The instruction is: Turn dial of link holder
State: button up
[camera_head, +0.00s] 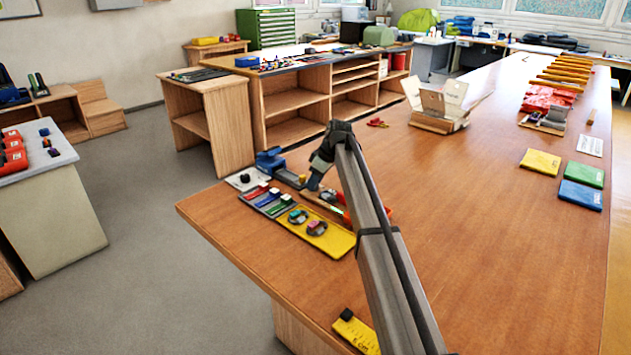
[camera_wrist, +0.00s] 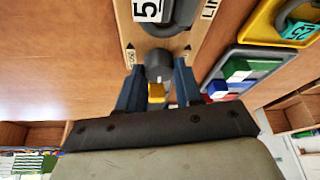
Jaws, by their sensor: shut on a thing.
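The link holder is a wooden board (camera_wrist: 122,28) with a white "5" label, partly cut-off lettering and a dark grey part on it. Its grey dial (camera_wrist: 158,60) stands near the board's end, with small marks to either side. My gripper (camera_wrist: 157,78) has its two blue-grey fingers on both sides of the dial and is shut on it. A small yellow piece shows between the fingers, nearer the palm. In the head view my gripper (camera_head: 315,183) is low at the table's left part; my arm hides most of the holder there.
A grey tray (camera_head: 262,193) of coloured blocks and a yellow tray (camera_head: 340,243) with two round pieces lie just left of and in front of my gripper. A blue device (camera_head: 270,160) stands close behind.

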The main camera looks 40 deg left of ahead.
jog(key=c, duration=0.5)
jog(key=shift+o, duration=0.2)
jog(key=shift+m, duration=0.3)
jog(key=m+t, duration=0.1)
jog(key=m, duration=0.2)
jog(key=shift+s+m+t, duration=0.15)
jog(key=shift+m+t, duration=0.15)
jog(key=m+t, duration=0.1)
jog(key=m, duration=0.3)
jog(key=shift+s+t, duration=0.1)
jog(key=shift+t, duration=0.3)
jog(key=m+h, duration=0.1)
jog(key=m, duration=0.2)
jog(key=m+t, duration=0.1)
jog(key=m, duration=0.1)
jog(key=shift+a+m+t+h, duration=0.15)
jog(key=shift+m+t+h, duration=0.15)
jog(key=shift+m+h, duration=0.1)
jog(key=m+h, duration=0.1)
jog(key=m, duration=0.3)
jog(key=shift+s+m+t+h, duration=0.1)
jog(key=shift+m+t+h, duration=0.2)
jog(key=shift+h, duration=0.1)
